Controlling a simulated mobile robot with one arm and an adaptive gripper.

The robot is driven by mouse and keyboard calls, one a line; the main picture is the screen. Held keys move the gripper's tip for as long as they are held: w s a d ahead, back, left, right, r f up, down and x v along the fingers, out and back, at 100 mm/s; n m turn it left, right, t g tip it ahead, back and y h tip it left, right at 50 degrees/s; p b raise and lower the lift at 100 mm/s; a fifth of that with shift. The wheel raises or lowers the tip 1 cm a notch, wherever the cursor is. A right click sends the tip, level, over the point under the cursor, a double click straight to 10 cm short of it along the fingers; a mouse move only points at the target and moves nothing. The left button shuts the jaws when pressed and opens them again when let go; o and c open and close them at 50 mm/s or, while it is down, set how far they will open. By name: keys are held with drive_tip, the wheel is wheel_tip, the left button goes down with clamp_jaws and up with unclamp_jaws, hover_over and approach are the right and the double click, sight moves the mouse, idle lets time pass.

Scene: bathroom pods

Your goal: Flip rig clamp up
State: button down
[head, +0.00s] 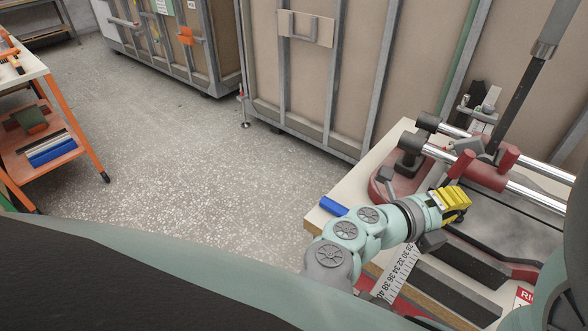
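A rig with two steel rails (545,195) and red fittings stands on a bench at the right. A long dark lever with a grey end (517,98) rises steeply from its carriage (487,160). I cannot tell for sure which part is the rig clamp; small grey and black fittings (487,105) stand upright behind the rails. My gripper (457,203), with yellow parts, is over the rig's left part, in front of the rails. Its fingertips are too small and overlapped to tell open from shut. I see nothing clearly held.
The bench (340,195) has a blue block (333,206) at its left corner and a ruler scale (398,273) along the rig. Framed beige pods (330,85) stand behind. An orange-framed cart (62,125) is at far left. The speckled floor (190,150) between is clear.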

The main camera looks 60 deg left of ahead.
drive_tip(key=r+p+x, duration=0.1)
drive_tip(key=p+x, duration=0.1)
drive_tip(key=x, duration=0.7)
drive_tip(key=shift+a+f+p, duration=0.15)
drive_tip(key=shift+a+p, duration=0.25)
drive_tip(key=shift+a, duration=1.55)
